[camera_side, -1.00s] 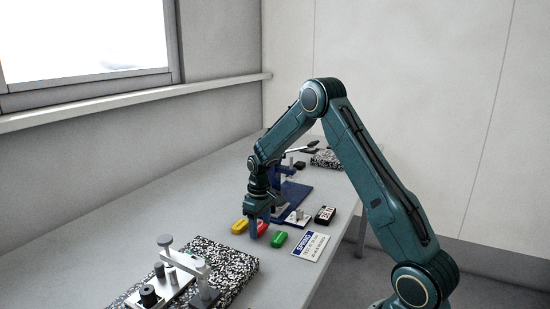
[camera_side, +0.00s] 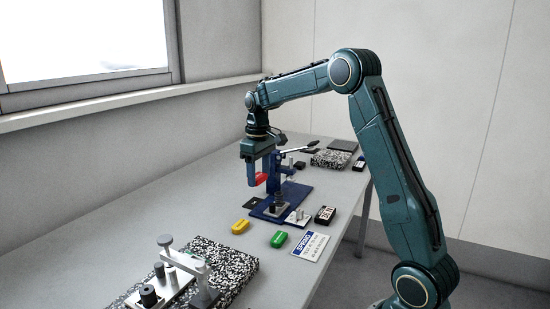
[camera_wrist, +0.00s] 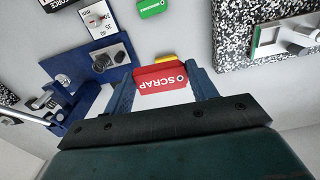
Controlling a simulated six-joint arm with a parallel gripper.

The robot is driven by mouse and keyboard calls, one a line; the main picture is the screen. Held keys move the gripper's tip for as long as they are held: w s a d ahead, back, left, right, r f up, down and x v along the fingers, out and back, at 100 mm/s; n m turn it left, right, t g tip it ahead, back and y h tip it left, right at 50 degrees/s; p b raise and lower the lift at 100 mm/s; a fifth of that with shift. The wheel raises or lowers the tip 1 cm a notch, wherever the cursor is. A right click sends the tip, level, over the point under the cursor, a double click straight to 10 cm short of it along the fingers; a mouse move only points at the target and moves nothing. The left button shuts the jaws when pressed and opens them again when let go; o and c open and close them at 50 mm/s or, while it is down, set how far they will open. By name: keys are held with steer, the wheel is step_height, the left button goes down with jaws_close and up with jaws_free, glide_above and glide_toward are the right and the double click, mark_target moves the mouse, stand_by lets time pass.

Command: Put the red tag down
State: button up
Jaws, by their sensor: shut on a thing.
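The red tag (camera_wrist: 160,79), marked SCRAP in white, is held between the two blue fingers of my gripper (camera_wrist: 163,88) in the wrist view. In the side view the red tag (camera_side: 261,178) shows beside the fingers of my gripper (camera_side: 260,180), raised above the table. A yellow tag (camera_side: 240,227) and a green tag (camera_side: 279,239) lie on the table below. In the wrist view the yellow tag (camera_wrist: 165,58) is partly hidden behind the red tag.
A blue fixture (camera_side: 298,192) with a lever stands just right of my gripper. A white printed card (camera_side: 310,246) and a black labelled block (camera_side: 325,214) lie near the front edge. A speckled plate (camera_side: 235,268) with a clamp is nearer the camera.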

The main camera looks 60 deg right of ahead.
steer(key=shift+r, duration=0.7)
steer(key=shift+w+f, duration=0.1)
steer(key=shift+w+d+f, duration=0.1)
steer(key=shift+w+d, duration=0.35)
steer(key=w+d+f, duration=0.4)
steer(key=w+d, duration=0.4)
glide_above(256, 204)
step_height(256, 204, down, 7)
steer(key=shift+d, duration=0.15)
steer(key=shift+w, duration=0.1)
steer(key=shift+f, duration=2)
steer(key=shift+f, duration=0.1)
